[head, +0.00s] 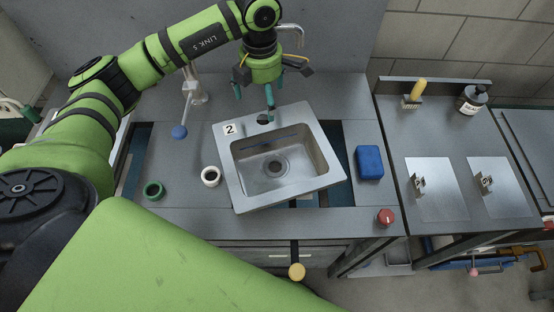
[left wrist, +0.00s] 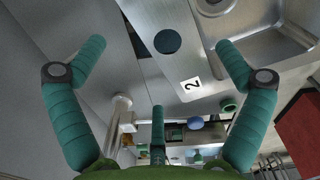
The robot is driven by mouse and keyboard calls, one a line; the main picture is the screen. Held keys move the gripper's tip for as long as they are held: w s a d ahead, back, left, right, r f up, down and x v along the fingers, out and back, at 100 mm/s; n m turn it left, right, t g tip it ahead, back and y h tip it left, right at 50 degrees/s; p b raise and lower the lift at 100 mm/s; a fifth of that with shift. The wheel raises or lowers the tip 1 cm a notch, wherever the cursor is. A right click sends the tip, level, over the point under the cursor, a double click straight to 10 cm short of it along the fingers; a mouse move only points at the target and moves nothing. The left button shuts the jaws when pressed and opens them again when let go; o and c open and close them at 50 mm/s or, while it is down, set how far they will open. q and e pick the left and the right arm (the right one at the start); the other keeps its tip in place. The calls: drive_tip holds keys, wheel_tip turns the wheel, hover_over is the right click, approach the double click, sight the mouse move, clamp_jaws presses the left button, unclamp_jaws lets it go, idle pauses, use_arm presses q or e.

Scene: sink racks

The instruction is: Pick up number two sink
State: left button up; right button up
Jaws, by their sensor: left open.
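The steel sink marked "2" (head: 227,160) sits slightly askew over an opening in the grey counter. Its number label is on its far left corner, and a round hole shows in its far rim. My left gripper (head: 260,97) has teal fingers and is above the sink's far rim, near that hole. It is open and empty. In the left wrist view, the sink's rim (left wrist: 167,72) with the hole and the label shows between and beyond the spread fingers (left wrist: 162,52). My right gripper is not in view.
A faucet with a blue-knobbed lever (head: 180,131) stands left of the gripper. A blue sponge-like block (head: 369,162) and a red knob (head: 386,217) are at right. The side counter holds a brush and bottle.

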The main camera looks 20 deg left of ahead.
sight(262, 118)
use_arm(q)
drive_tip(key=shift+f, duration=0.9)
drive_tip(key=f+p, duration=0.3)
drive_tip(key=shift+s+a+f, duration=0.15)
drive_tip(key=shift+s+f, duration=0.15)
drive_tip(key=shift+f, duration=0.1)
wheel_tip(262, 118, down, 2)
drive_tip(key=shift+f+p, duration=0.1)
drive_tip(key=shift+p, duration=0.35)
drive_tip(key=shift+f, duration=0.3)
drive_tip(key=shift+w, duration=0.1)
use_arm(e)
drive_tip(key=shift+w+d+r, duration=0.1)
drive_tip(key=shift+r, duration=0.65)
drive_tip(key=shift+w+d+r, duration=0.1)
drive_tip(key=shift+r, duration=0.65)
use_arm(q)
drive_tip(key=shift+f+b, duration=0.25)
drive_tip(key=shift+b, duration=0.2)
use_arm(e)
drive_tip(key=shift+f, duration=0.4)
